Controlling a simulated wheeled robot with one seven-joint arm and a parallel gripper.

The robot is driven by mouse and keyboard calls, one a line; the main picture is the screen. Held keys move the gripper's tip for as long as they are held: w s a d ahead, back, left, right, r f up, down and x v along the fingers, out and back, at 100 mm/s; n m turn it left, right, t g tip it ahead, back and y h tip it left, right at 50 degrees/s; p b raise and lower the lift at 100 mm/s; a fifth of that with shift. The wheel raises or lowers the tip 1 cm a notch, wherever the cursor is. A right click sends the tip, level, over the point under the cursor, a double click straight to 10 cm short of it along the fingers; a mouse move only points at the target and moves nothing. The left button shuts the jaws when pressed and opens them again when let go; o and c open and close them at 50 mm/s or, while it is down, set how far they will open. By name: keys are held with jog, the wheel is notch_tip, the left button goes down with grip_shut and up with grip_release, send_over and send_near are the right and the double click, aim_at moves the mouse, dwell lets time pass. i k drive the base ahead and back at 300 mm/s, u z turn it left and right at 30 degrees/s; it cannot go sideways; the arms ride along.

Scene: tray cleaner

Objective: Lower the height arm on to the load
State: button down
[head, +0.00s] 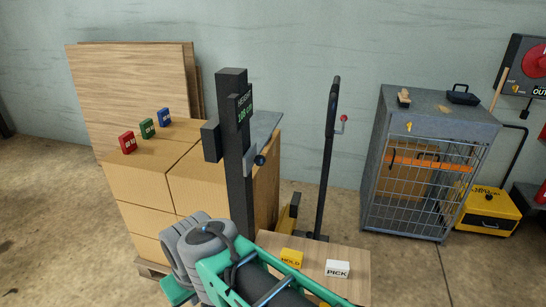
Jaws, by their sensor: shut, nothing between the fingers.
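The dark height post (232,120) stands upright in front of the stacked cardboard boxes that form the load (150,175). A small display (244,104) on the post reads HEIGHT and a number that I read as about 188. A dark block (211,141) sits on the post's left side, and a black ball knob (260,160) sticks out at its right. I cannot tell which part is the height arm or whether it touches the load. My green and grey arm fills the bottom middle. My gripper's fingertips do not show.
Red (127,143), green (147,128) and blue (165,117) blocks lie on the boxes. A small wooden table (345,290) holds yellow HOLD (291,257) and white PICK (337,269) blocks. A lever post (327,160) and wire cage (415,205) stand right. Floor left is clear.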

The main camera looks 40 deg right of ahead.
aim_at(263, 124)
jog(key=k, duration=0.5)
jog(key=u, duration=1.25)
jog(key=k, duration=1.3)
jog(key=z, duration=1.45)
jog(key=i, duration=1)
jog(key=u, duration=0.05)
